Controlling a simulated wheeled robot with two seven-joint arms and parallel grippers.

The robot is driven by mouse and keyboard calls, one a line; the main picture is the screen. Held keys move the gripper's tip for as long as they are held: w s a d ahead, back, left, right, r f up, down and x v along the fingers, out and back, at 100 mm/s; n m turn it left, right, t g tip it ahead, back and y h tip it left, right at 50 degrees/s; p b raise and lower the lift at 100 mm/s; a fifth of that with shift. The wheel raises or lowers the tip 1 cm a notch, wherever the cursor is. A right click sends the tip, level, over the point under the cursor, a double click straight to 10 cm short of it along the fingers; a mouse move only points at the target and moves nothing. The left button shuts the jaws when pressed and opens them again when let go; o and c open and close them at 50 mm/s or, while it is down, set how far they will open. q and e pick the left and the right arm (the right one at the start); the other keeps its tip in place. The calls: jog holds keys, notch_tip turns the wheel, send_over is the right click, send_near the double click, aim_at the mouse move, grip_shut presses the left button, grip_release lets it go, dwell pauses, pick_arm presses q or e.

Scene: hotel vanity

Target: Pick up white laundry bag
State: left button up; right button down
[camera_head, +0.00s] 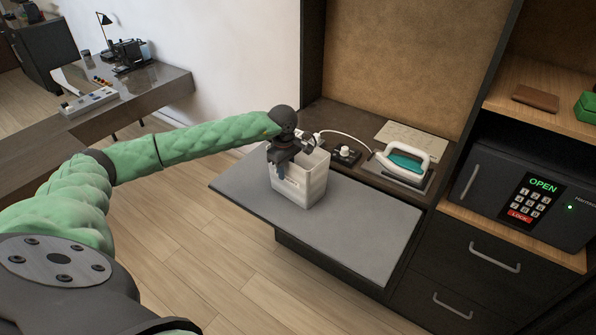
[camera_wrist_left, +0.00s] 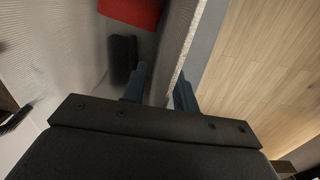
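The white laundry bag (camera_head: 302,186) is a box-shaped, open-topped container standing upright on the grey board. My left gripper (camera_head: 281,172) points down at the bag's near left rim. In the left wrist view, its two fingers (camera_wrist_left: 162,88) stand apart on either side of the bag's thin wall (camera_wrist_left: 180,50), one inside and one outside, with a gap visible between them. A red item (camera_wrist_left: 132,10) and a dark item (camera_wrist_left: 122,58) show within the bag. My right gripper is in neither view.
The grey board (camera_head: 358,232) has free room around the bag. Behind it are an iron (camera_head: 402,163) and a small dark-and-white item (camera_head: 346,154). A safe (camera_head: 525,195) stands right. A desk (camera_head: 120,98) is at the far left.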

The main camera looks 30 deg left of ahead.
pick_arm(q)
jog(key=shift+f, duration=0.15)
grip_shut()
dwell(0.4)
